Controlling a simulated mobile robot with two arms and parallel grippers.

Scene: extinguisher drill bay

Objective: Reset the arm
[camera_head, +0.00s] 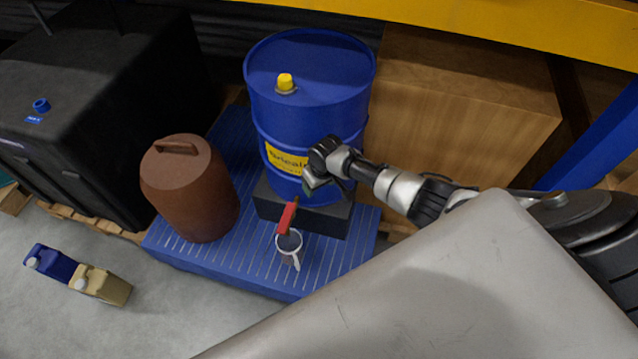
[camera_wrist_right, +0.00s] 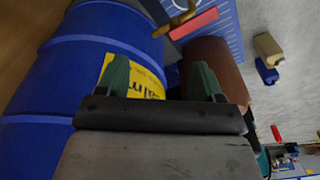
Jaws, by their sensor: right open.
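My right gripper (camera_head: 316,184) reaches in from the right in the head view, in front of the blue drum (camera_head: 310,90). In the right wrist view its two green fingertips (camera_wrist_right: 160,78) stand apart with nothing between them, and the drum's yellow label (camera_wrist_right: 133,80) shows behind them. A tap with a red handle (camera_head: 287,217) is at the drum's front, below and left of the gripper; the red handle (camera_wrist_right: 194,22) also shows in the wrist view, clear of the fingers. A white jug (camera_head: 297,262) is under the tap. My left gripper is not in view.
A blue slatted platform (camera_head: 190,257) carries the drum on its black stand (camera_head: 325,222) and a brown canister (camera_head: 190,190). A black tank (camera_head: 80,90) stands at left, a wooden crate (camera_head: 470,120) at right. Two small jugs, blue (camera_head: 52,262) and tan (camera_head: 105,287), are on the floor.

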